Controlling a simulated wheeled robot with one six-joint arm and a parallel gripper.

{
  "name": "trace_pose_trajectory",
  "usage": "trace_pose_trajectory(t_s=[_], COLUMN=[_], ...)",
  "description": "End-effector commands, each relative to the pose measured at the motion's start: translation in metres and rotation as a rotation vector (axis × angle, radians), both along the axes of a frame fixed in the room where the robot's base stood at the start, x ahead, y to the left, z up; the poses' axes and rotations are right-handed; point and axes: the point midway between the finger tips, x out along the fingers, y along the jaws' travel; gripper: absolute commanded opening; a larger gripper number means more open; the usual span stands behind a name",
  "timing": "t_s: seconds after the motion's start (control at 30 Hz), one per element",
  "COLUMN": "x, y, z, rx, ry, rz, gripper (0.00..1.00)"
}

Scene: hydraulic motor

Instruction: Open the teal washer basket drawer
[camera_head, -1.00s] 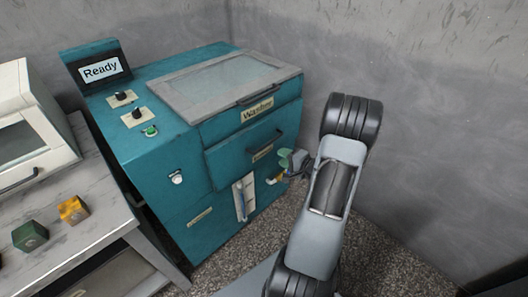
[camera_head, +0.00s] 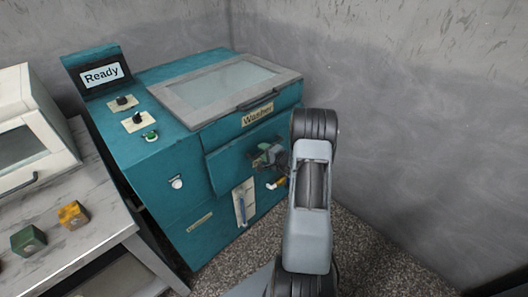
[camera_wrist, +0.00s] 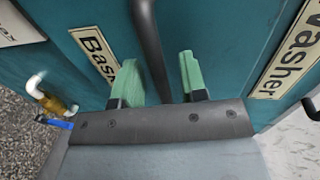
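The teal washer (camera_head: 150,185) stands against the grey walls, with a "Washer" label near its lid. Its basket drawer (camera_head: 226,168) is the front panel below that label. In the wrist view, the dark bar handle (camera_wrist: 149,45) runs between the two green fingers of my gripper (camera_wrist: 160,70), with gaps beside it. A partly hidden label starting "Bas" (camera_wrist: 93,45) is to the left of the handle. My gripper (camera_head: 268,155) is at the drawer front in the head view, covering much of the handle there. The fingers are apart and not closed on the handle.
A brass valve with a white elbow pipe (camera_wrist: 48,97) sits close to the left of my gripper in the wrist view. The washer lid (camera_head: 225,88) is shut. A grey table (camera_head: 85,235) with small blocks stands at left. Grey wall is at right.

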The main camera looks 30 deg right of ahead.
Motion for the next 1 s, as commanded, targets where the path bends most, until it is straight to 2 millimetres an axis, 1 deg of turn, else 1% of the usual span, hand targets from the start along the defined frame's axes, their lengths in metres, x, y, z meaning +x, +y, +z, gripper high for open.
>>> trace_pose_trajectory(t_s=[0.1, 0.37, 0.77, 0.8, 1.0], x=[0.0032, 0.0038, 0.0035, 0.0035, 0.0035], y=[0.0007, 0.0007, 0.0007, 0.0007, 0.0007], z=[-0.0008, -0.0008, -0.0007, -0.0007, -0.0007], rx=[0.0, 0.0, 0.0, 0.0, 0.0], ry=[0.0, 0.0, 0.001, 0.001, 0.001], rz=[0.0, 0.0, 0.0, 0.0, 0.0], gripper=[0.39, 0.39, 0.02, 0.0, 0.0])
